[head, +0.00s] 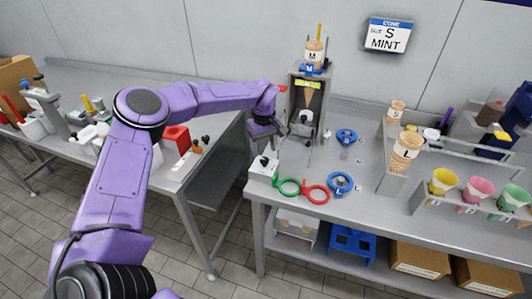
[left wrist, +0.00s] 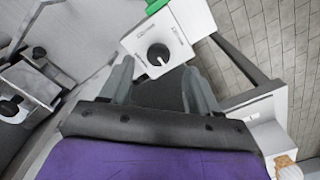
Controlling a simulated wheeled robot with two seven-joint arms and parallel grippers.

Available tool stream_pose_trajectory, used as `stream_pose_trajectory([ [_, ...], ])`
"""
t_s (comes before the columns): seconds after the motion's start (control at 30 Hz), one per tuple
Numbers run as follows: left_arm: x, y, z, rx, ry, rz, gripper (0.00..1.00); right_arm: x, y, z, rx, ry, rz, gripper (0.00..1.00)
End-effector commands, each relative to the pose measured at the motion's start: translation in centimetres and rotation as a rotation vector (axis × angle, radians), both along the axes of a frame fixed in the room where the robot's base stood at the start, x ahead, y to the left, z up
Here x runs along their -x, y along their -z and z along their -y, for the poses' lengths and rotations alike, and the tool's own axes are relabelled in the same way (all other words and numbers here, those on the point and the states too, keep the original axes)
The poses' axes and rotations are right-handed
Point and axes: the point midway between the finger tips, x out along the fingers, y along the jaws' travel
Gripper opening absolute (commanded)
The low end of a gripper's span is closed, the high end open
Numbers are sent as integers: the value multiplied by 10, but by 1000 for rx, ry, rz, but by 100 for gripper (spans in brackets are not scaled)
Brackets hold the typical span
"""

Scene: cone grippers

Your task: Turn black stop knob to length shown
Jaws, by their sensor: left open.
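The black knob (left wrist: 158,54) sits on the top face of a white box (left wrist: 179,22). A pale pointer mark shows on the knob, and the printing around it is too small to read. In the head view the white box (head: 262,172) stands at the table's front left corner. My left gripper (left wrist: 158,72) is open, with its fingers apart on either side of the knob in the left wrist view. In the head view my left gripper (head: 265,146) is just above the box. Contact cannot be told. A wall sign (head: 387,35) reads S MINT. My right gripper is not in view.
A grey stand (head: 306,100) holding a cone is behind the box. Green (head: 288,177) and red (head: 316,186) rings lie right of the box, near a blue ring (head: 341,174). Cone holders S and L (head: 405,152) and coloured cups (head: 479,180) stand further right.

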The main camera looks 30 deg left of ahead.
Motion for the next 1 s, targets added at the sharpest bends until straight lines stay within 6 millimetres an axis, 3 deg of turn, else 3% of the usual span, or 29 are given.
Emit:
stream_pose_trajectory([
  [0.2,-1,36,0,-2,1,-1,61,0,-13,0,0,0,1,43],
  [0.53,-2,46,2,-2,3,1,61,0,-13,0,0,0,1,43],
  [0.57,-2,46,2,-2,3,1,58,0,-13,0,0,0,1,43],
  [0.7,-2,45,2,-2,3,1,12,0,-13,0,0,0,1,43],
  [0.73,-2,45,2,-2,3,1,5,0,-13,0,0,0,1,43],
  [1.0,-2,46,2,-3,-13,2,5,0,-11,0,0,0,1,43],
])
